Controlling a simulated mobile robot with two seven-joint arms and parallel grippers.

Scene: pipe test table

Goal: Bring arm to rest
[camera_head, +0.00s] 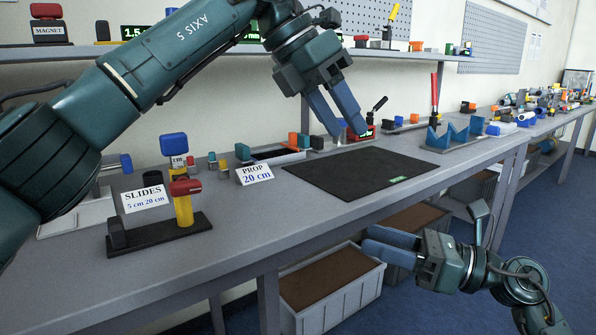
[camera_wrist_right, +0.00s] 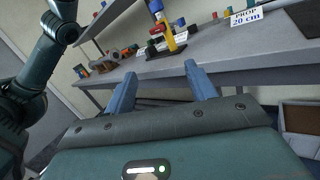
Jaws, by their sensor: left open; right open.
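My left gripper (camera_head: 338,108) hangs above the back part of the black mat (camera_head: 350,172), its two blue fingers apart and nothing between them. My left arm crosses the upper left of the head view. My right gripper (camera_head: 372,240) is at the lower right of the head view, in front of the table's front edge and below its top. Its blue fingers point left. In the right wrist view its fingers (camera_wrist_right: 160,85) are apart and empty, with the table edge beyond them.
The grey table (camera_head: 250,230) holds a slide stand (camera_head: 180,215), a PROP sign (camera_head: 254,174) and a blue rack (camera_head: 455,132). A shelf (camera_head: 85,53) runs above the back. Bins (camera_head: 335,300) stand below the table. Open floor lies at right.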

